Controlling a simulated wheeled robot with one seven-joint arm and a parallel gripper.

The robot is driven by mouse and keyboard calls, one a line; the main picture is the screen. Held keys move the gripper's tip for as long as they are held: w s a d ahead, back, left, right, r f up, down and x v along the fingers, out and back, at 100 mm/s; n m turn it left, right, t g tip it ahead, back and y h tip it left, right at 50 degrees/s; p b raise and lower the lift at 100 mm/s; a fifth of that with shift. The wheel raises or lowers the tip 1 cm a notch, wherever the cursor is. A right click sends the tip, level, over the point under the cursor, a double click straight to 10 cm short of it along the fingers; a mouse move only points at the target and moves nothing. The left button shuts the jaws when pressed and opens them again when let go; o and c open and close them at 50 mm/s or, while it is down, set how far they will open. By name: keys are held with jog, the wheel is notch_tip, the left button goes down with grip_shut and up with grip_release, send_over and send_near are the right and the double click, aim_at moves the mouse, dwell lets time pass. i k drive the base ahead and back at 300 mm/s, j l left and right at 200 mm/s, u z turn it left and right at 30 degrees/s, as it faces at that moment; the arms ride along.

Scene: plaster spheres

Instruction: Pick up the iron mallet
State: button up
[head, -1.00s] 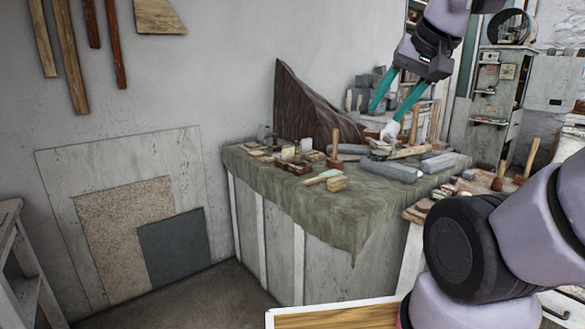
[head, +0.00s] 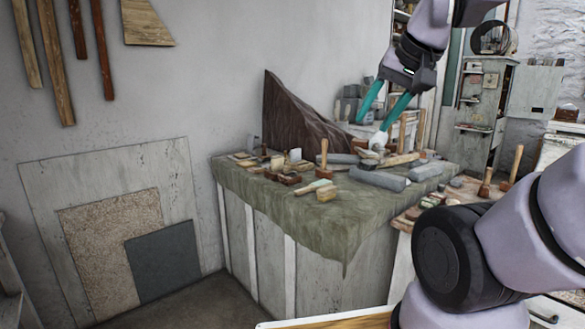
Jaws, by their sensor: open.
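My gripper (head: 375,122) is open and empty, with its two teal fingers pointing down over the back of the cloth-covered bench (head: 300,218). A mallet with an upright wooden handle (head: 324,156) stands on the bench, left of and below the fingers in the picture. A second mallet-like tool with a pale wooden block head (head: 326,193) lies near the bench's front. Which one is the iron mallet I cannot tell at this size. A pale rounded thing (head: 379,140) shows just below the right fingertip; I cannot tell whether they touch.
Grey stone blocks (head: 378,180) lie on the bench's right half, and small blocks (head: 285,178) crowd its left. A dark jagged slab (head: 297,122) rises behind. More wooden-handled tools (head: 512,170) stand on the right. A wooden board edge (head: 345,322) is at the bottom.

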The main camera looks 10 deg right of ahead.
aim_at(322, 173)
jog(key=i+j+z, duration=0.15)
jog(key=z, duration=0.75)
jog(key=i+j+z, duration=0.25)
jog(key=j, duration=0.15)
jog(key=j+z, duration=0.3)
jog(key=j, duration=0.15)
jog(key=i+j+z, duration=0.25)
jog(key=j, duration=0.25)
jog(key=i+j+z, duration=0.1)
jog(key=j+z, duration=0.15)
jog(key=j, duration=2.75)
